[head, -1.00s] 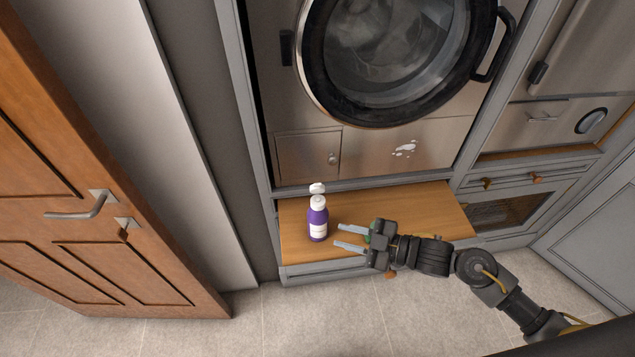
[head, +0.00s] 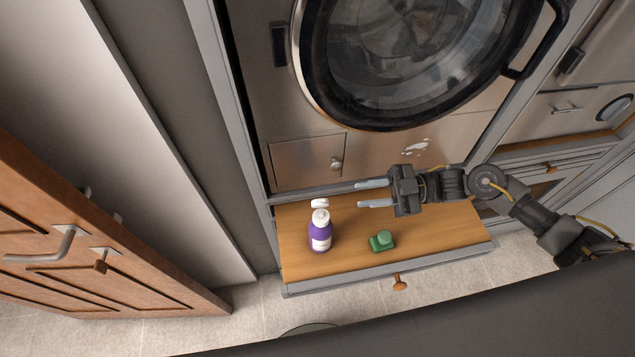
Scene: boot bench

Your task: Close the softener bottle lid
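The softener bottle (head: 320,236) is purple with a white label and a white top. It stands upright on the left part of the wooden bench board (head: 440,232). Its white lid (head: 320,203) stands open, tilted up behind the bottle's top. My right gripper (head: 375,194) is to the right of the lid, at about its height in the picture, with its two fingers pointing left. The fingers are apart with nothing between them, and they do not touch the bottle. My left gripper is not in view.
A green object (head: 382,241) lies on the board to the right of the bottle. A washing machine with a round door (head: 400,60) is behind the bench. A wooden door (head: 80,240) stands at the left. A knob (head: 399,283) sticks out below the board's front edge.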

